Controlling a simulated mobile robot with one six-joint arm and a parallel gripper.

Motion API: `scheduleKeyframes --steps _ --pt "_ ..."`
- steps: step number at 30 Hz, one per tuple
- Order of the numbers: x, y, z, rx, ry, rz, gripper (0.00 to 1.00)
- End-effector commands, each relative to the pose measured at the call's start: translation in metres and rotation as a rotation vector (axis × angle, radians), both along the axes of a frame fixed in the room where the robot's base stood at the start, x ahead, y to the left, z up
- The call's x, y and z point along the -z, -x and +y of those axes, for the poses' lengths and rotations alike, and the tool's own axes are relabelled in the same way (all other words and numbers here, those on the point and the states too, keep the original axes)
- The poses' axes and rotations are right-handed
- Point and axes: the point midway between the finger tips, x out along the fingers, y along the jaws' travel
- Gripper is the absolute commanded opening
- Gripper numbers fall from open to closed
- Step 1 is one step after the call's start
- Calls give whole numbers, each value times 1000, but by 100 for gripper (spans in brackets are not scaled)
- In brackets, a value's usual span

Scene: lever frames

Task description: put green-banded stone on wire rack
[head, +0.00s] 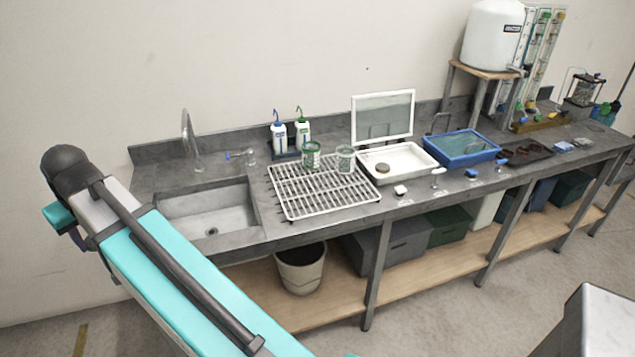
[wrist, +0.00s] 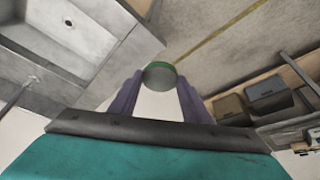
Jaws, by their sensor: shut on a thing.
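In the wrist view my gripper (wrist: 160,80) is shut on the green-banded stone (wrist: 160,74), a rounded grey piece with a green stripe along its top edge. The purple fingers stand on either side of it. In the head view my arm is at the left, beside the sink, and the stone cannot be made out there. The white wire rack (head: 300,203) lies on the grey bench right of the sink, away from my gripper. Two green-and-white cups, a left one (head: 311,156) and a right one (head: 345,159), stand at the rack's back part. Its front bars are bare.
The sink (head: 210,212) lies left of the rack, with a tall tap (head: 190,135) behind. Wash bottles (head: 279,134) stand behind the rack. A white tray (head: 409,161) holding a dark round piece and a blue tray (head: 462,149) are to the right. A bin (head: 300,268) stands below.

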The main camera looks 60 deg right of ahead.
Motion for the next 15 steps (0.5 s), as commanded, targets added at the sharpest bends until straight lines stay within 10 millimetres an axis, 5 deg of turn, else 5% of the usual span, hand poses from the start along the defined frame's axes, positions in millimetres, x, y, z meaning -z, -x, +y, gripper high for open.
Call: scheduleKeyframes --steps 8,15 --pt "2 2 -23 16 -1 0 20" --pt "8 11 -75 28 -1 -1 20"
